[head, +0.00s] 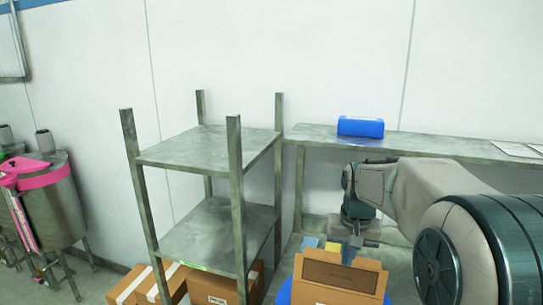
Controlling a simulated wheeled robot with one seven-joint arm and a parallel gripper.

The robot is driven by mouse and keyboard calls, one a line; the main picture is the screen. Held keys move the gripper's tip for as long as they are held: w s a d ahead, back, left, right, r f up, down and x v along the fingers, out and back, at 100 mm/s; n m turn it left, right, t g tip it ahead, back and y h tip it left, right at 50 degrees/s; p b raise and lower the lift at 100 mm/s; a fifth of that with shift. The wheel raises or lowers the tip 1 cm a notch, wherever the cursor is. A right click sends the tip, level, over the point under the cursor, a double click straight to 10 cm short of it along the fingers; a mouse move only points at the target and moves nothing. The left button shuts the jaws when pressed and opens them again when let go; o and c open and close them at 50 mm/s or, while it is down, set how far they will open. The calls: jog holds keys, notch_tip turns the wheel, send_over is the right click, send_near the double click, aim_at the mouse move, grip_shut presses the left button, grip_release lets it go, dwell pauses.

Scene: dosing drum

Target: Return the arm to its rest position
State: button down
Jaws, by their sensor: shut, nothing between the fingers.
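My arm reaches in from the right edge of the head view and bends down at the wrist. My gripper (347,256) points downward, shut and empty, just behind or above the raised flap of an open cardboard box (340,277). I cannot tell from this view whether it touches the box. The inside of the box is mostly hidden.
A metal shelf rack (212,148) stands left of the arm, with several cardboard boxes (222,287) beneath it. A metal wall shelf (430,146) behind the arm carries a blue item (360,127) and papers (517,149). A steel drum (52,205) with a pink band stands far left.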

jog(key=s+a+n+t, duration=0.1)
jog(key=s, duration=0.9)
jog(key=s+a+f+n+t, duration=0.1)
jog(key=s+a, duration=0.1)
jog(key=s, duration=0.8)
jog(key=shift+s+f+t+b, duration=0.25)
jog(key=shift+s+t+b, duration=0.05)
jog(key=shift+b, duration=0.05)
jog(key=shift+d, duration=0.15)
